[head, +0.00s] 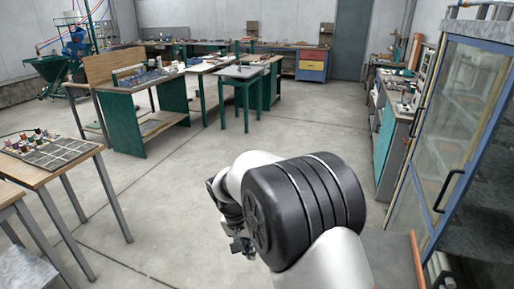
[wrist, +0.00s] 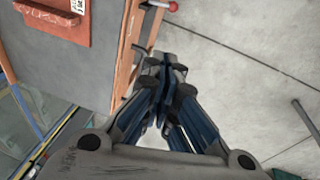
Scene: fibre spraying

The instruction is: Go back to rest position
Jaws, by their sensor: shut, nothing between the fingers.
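My gripper (wrist: 163,85) is in the middle of the wrist view, with its fingers together and nothing between them. In the head view my gripper (head: 240,243) shows only in part, at the left of my dark wrist and arm joints, which hide much of it. It hangs over open concrete floor and touches nothing that I can see. In the wrist view the floor and the edge of a wooden-sided cabinet (wrist: 125,60) lie beyond the fingers.
A glass-doored cabinet (head: 440,150) stands close on the right. A wooden table (head: 75,165) with a tray of small items stands on the left. Green-legged workbenches (head: 135,120) stand further back. The floor (head: 180,210) between them is clear. A red-knobbed lever (wrist: 173,7) shows in the wrist view.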

